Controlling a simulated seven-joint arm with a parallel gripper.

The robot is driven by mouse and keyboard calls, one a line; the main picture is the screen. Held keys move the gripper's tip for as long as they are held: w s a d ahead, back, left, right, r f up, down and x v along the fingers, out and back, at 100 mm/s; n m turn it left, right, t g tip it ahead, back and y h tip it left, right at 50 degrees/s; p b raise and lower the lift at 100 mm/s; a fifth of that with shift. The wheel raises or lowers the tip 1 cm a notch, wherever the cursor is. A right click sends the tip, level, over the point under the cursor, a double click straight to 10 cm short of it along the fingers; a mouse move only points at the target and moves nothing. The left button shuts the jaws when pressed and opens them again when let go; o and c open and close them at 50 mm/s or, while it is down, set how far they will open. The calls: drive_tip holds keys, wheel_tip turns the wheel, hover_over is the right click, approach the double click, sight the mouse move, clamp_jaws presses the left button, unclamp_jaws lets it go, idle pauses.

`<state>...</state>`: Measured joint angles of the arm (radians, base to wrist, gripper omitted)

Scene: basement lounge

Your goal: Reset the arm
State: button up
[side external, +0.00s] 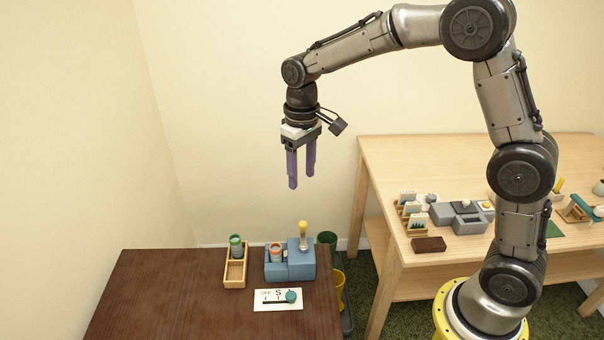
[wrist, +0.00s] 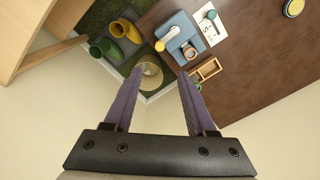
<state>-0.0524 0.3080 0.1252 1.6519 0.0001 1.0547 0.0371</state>
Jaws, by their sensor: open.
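My gripper (side external: 301,180) hangs with its purple fingers pointing down, high above the dark table (side external: 180,300) and near its back right side. It is open and empty, and touches nothing. In the wrist view the two fingers of my gripper (wrist: 160,80) are spread apart, with a gap between them. My arm arches up from its yellow base at the right and bends down to the gripper.
On the dark table are a wooden tray (side external: 236,272) with a green-topped jar, a blue block (side external: 300,262) with a yellow-topped lever, and a white card (side external: 278,299). Green and yellow bins (wrist: 126,30) stand beside it. A light wooden table (side external: 400,150) holds several small items.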

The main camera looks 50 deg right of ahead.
drive_tip(key=s+d+r+t, duration=0.2)
drive_tip(key=s+r+t, duration=0.2)
drive_tip(key=s+r, duration=0.9)
drive_tip(key=s+f+t, duration=0.1)
drive_tip(key=s+f, duration=0.4)
drive_tip(key=s, duration=0.8)
drive_tip(key=shift+t, duration=0.3)
